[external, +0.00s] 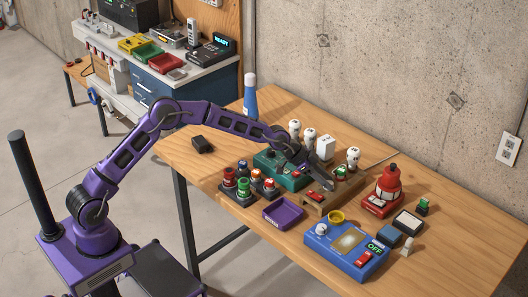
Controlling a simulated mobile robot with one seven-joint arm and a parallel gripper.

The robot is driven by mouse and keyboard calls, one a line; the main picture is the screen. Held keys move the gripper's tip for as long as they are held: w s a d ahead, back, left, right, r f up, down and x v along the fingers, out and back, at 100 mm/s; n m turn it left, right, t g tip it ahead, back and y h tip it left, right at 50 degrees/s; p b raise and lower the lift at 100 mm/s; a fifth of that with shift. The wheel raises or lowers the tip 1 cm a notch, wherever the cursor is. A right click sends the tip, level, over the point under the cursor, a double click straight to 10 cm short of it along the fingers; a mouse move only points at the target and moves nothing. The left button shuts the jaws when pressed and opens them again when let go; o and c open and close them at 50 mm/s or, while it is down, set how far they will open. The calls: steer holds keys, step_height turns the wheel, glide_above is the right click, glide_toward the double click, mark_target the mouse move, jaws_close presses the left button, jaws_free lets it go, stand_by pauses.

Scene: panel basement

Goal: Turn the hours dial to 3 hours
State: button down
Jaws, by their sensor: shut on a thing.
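My arm reaches over the wooden table, and my gripper (315,184) points down at the tan box (322,205) near the table's middle. The gripper is shut on a small part at the top of this box, which I take to be the hours dial. The jaws and wrist hide most of that part, so its marks and pointer setting cannot be read. A red piece shows on the box's front left and a green piece (342,172) at its back right.
A teal box (268,161) stands close at left, with red and green knobs beside it. A purple tray (283,212) and a blue panel (345,250) lie in front. White bulb-like things stand behind. A red lantern-like thing (390,183) stands at right.

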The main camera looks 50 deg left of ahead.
steer(key=shift+w+a+m+g+h, duration=0.1)
steer(key=shift+m+g+h, duration=0.5)
steer(key=shift+m, duration=0.4)
steer(key=shift+f, duration=0.1)
steer(key=c, duration=0.5)
jaws_free()
steer(key=v, duration=1.7)
steer(key=shift+r, duration=0.35)
steer(key=shift+w, duration=0.1)
